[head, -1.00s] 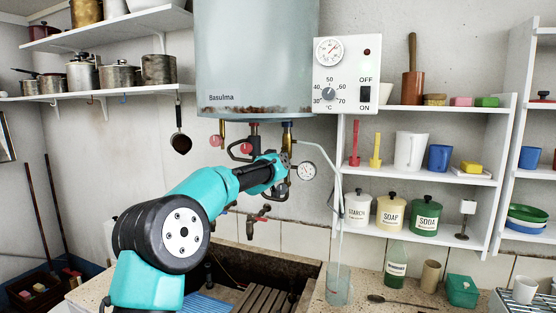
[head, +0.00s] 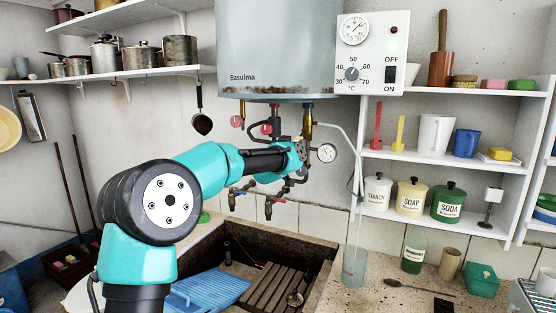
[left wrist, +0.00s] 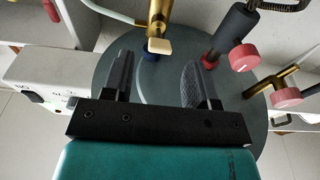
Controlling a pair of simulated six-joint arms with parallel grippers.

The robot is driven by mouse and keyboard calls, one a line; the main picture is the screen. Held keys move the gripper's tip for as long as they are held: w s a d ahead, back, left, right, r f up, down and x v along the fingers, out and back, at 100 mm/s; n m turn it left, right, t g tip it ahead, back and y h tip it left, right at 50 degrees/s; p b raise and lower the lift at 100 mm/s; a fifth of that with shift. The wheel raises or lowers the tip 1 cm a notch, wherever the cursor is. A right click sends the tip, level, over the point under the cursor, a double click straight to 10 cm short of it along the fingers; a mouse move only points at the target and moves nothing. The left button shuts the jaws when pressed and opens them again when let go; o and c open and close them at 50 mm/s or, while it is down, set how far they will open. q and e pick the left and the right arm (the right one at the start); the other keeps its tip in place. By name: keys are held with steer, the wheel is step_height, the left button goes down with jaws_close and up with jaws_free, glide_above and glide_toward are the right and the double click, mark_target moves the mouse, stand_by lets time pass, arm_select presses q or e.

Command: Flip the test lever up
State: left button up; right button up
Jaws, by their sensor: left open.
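A brass valve fitting (head: 308,121) hangs under the grey water heater (head: 278,45). In the left wrist view the brass fitting (left wrist: 161,16) ends in a pale cream tab (left wrist: 158,47), which looks like the test lever. My left gripper (head: 301,154) is just below the heater, near the brass fitting. In the left wrist view its two dark fingers (left wrist: 157,66) are apart and empty, with the cream tab beyond the gap between their tips. In the head view the lever is hidden or too small to make out. My right gripper is in neither view.
Red-knobbed valves show in the left wrist view (left wrist: 243,57). A control box (head: 371,54) is right of the heater. The stone trough (head: 225,236) lies below.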

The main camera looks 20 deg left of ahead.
mark_target(298, 138)
arm_select(q)
steer(key=s+f, duration=0.1)
steer(key=s, duration=1.1)
steer(key=shift+f, duration=0.4)
steer(key=shift+a, duration=0.15)
steer(key=f+t, duration=0.1)
steer(key=f, duration=0.1)
steer(key=w+f+t, duration=0.1)
steer(key=f+t, duration=0.1)
steer(key=shift+w, duration=0.1)
steer(key=x, duration=1.7)
steer(key=shift+w, duration=0.25)
